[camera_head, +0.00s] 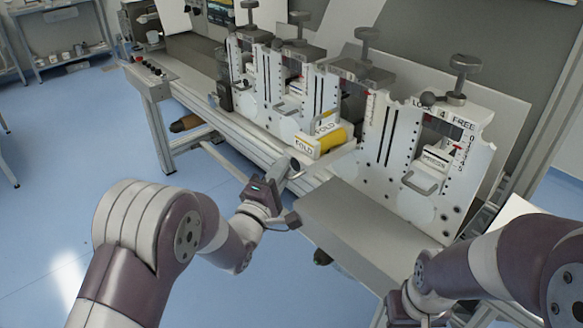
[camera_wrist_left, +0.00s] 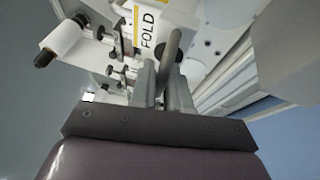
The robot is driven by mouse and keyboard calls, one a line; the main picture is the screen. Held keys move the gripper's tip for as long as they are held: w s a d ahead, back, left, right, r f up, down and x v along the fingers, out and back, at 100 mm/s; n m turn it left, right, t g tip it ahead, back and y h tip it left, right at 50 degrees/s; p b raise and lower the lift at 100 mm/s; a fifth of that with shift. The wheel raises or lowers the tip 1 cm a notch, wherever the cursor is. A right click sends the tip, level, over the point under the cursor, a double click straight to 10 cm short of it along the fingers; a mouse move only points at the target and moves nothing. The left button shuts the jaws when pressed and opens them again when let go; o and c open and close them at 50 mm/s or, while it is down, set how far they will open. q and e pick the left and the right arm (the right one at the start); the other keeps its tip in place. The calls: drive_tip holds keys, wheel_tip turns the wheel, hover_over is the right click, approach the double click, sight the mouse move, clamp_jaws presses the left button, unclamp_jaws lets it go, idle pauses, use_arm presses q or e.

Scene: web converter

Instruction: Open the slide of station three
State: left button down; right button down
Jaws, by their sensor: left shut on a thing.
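Station three's white and yellow slide (camera_head: 318,142), marked FOLD, sticks out from the front of its frame in the head view. Its white block with the FOLD label (camera_wrist_left: 148,30) also shows in the left wrist view. My left gripper (camera_head: 291,168) is in front of the slide. In the wrist view its fingers (camera_wrist_left: 163,88) are shut on a grey bar handle (camera_wrist_left: 172,55) just below the label. The handle's hold is mostly hidden in the head view. My right arm comes in at the lower right; its jaws are out of view.
Station four (camera_head: 425,155), marked LOCK 4 FREE, stands to the right with its handle (camera_head: 422,184) in place. Stations two (camera_head: 288,95) and one (camera_head: 245,70) stand to the left. A grey table (camera_head: 370,235) lies in front. A control panel (camera_head: 150,75) is at the left end.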

use_arm(q)
drive_tip(key=shift+s+a, duration=0.8)
drive_tip(key=c, duration=1.2)
unclamp_jaws()
drive_tip(key=shift+s, duration=0.1)
drive_tip(key=b+v, duration=0.1)
drive_tip(key=v, duration=1.1)
drive_tip(key=shift+s+a+f, duration=0.15)
drive_tip(key=shift+s+a, duration=0.05)
